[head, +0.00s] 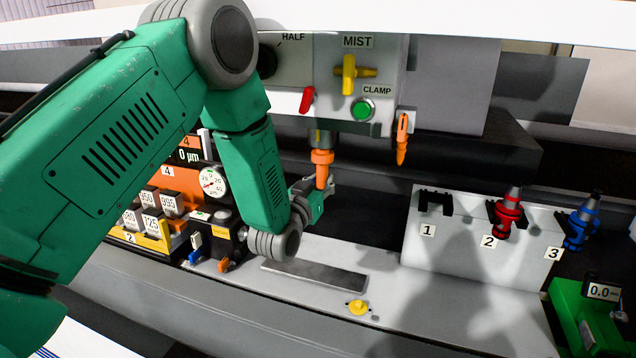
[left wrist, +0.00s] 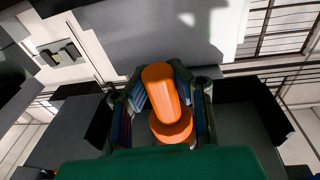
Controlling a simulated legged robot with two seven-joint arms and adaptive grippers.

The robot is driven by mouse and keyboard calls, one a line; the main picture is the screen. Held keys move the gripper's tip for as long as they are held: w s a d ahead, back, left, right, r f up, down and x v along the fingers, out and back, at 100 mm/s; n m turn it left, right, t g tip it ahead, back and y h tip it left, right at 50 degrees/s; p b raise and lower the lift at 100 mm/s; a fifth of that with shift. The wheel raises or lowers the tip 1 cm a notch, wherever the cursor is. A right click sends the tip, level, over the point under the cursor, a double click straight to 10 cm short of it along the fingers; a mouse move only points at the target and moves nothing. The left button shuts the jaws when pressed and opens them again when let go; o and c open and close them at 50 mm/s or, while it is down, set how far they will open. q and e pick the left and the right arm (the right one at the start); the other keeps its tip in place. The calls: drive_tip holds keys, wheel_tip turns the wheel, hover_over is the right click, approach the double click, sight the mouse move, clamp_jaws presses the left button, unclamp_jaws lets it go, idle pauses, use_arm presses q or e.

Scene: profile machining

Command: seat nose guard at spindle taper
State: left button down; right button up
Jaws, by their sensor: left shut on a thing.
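The orange nose guard (head: 322,168) stands upright with its wide collar at the top, directly under the grey spindle nose (head: 321,138). In the head view its collar looks in line with the spindle and touching or very close to it; I cannot tell whether it is seated. My left gripper (head: 318,193) is shut on the guard's lower, narrower part. In the left wrist view the orange guard (left wrist: 168,105) lies between the fingers (left wrist: 165,100), and the taper is not clearly seen there. My right gripper is out of view.
The machine head carries a yellow MIST valve (head: 350,73), a red lever (head: 307,100) and a green CLAMP button (head: 362,109). An orange nozzle (head: 402,138) hangs to the right. A rack (head: 470,255) holds red and blue tools; slot 1 is empty. A gauge stand (head: 180,190) sits left.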

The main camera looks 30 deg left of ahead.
use_arm(q)
drive_tip(key=shift+w+d+r+p, duration=0.15)
drive_tip(key=shift+r+p, duration=0.3)
drive_tip(key=shift+r, duration=0.75)
drive_tip(key=c, duration=1.4)
unclamp_jaws()
drive_tip(key=shift+f, duration=0.1)
drive_tip(key=shift+f, duration=0.1)
drive_tip(key=shift+s, duration=0.35)
drive_tip(key=s, duration=0.2)
drive_tip(key=s+d, duration=0.1)
drive_tip(key=s, duration=0.5)
drive_tip(key=shift+s+d+f, duration=0.15)
drive_tip(key=shift+f, duration=0.2)
